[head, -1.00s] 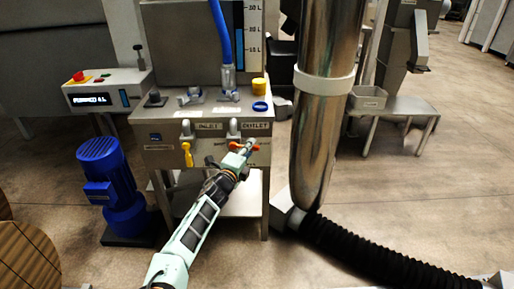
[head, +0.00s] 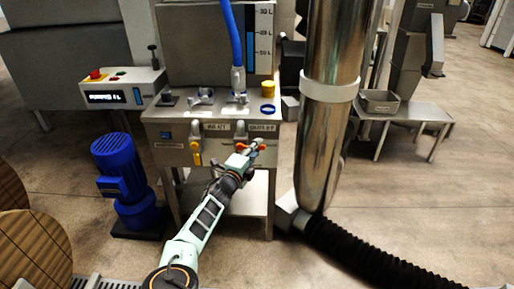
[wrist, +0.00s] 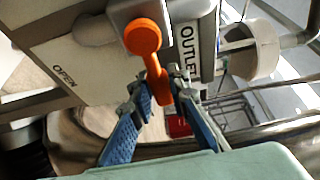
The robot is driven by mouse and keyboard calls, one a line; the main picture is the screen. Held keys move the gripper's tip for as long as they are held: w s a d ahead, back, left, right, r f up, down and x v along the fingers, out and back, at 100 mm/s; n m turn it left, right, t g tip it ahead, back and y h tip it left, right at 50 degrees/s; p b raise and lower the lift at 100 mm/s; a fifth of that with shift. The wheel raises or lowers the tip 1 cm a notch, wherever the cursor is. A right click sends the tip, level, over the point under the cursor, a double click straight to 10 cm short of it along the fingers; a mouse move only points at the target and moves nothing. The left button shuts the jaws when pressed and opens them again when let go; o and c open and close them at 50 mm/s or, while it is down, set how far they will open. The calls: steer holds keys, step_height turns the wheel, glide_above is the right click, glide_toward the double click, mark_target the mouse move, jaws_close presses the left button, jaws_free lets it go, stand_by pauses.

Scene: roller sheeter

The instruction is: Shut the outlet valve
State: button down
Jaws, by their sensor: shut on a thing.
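The outlet valve's orange lever (head: 242,146) is on the front of the steel cabinet, below the "OUTLET" label (head: 262,128). In the head view it lies about level, pointing right, partly hidden by my gripper (head: 256,147). In the wrist view, the lever (wrist: 143,38) runs from its round hub down between the fingers of my gripper (wrist: 166,80). The fingers are closed on its arm. An "OPEN" mark (wrist: 64,75) shows on the panel beside the hub.
The yellow inlet lever (head: 196,152) hangs down to the left of the orange one. A blue motor (head: 122,180) stands at left. A shiny vertical duct (head: 325,140) with a black hose (head: 365,256) stands close at right. Round wooden drums (head: 35,245) are at lower left.

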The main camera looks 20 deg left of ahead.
steer(key=shift+d, duration=0.15)
steer(key=c, duration=1.8)
jaws_free()
steer(key=shift+s, duration=0.1)
steer(key=s, duration=0.4)
steer(key=s+a, duration=0.1)
steer(key=s, duration=0.6)
steer(key=shift+s+a, duration=0.25)
steer(key=shift+s, duration=0.15)
